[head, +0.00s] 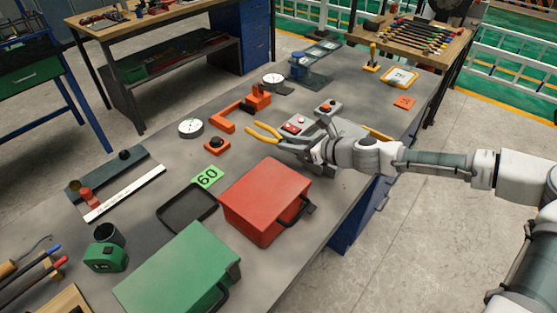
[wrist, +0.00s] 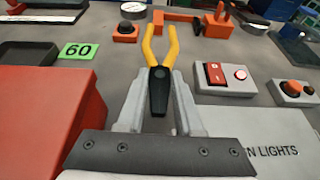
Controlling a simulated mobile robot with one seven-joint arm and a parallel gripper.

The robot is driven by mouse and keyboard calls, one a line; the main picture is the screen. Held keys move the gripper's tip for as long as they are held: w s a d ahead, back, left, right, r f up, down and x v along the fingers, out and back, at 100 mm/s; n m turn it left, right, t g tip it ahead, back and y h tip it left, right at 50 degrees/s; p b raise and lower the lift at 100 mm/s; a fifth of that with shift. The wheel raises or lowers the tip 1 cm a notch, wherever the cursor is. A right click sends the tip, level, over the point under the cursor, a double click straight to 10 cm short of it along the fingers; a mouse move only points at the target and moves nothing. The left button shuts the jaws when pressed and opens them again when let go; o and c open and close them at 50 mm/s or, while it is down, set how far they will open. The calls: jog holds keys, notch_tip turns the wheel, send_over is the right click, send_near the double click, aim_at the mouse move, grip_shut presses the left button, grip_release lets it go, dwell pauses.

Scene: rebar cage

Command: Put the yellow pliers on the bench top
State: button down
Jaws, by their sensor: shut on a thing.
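The yellow pliers (head: 262,132) have yellow handles and a black head. In the wrist view the pliers (wrist: 158,88) lie between the two grey fingers, with the handles pointing away from me. My gripper (head: 288,145) is shut on the black head; its fingers also show in the wrist view (wrist: 158,108). The pliers are over the grey bench top (head: 335,193), near the middle of the bench. I cannot tell whether they touch the surface. The tip of the head is hidden by the gripper.
A red case (head: 265,200) stands in front of the gripper, with a green card (head: 207,177) left of it. A switch box (head: 295,124) is close behind the gripper. An orange button box (head: 217,146) and orange clamp (head: 225,124) are beyond the handles. Bare bench lies between them.

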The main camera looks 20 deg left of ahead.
aim_at(281, 161)
jog(key=a+f, duration=0.1)
jog(key=s+a, duration=0.1)
jog(key=shift+s+a+f, duration=0.3)
jog(key=shift+f, duration=0.1)
jog(key=shift+f+b, duration=0.35)
jog(key=shift+f, duration=1.65)
jog(key=shift+f, duration=0.1)
jog(key=c, duration=0.6)
grip_release()
jog(key=shift+d+r, duration=0.2)
jog(key=p+v, duration=0.1)
jog(key=v, duration=1)
jog(key=shift+s+d+r, duration=0.15)
jog(key=shift+d, duration=0.1)
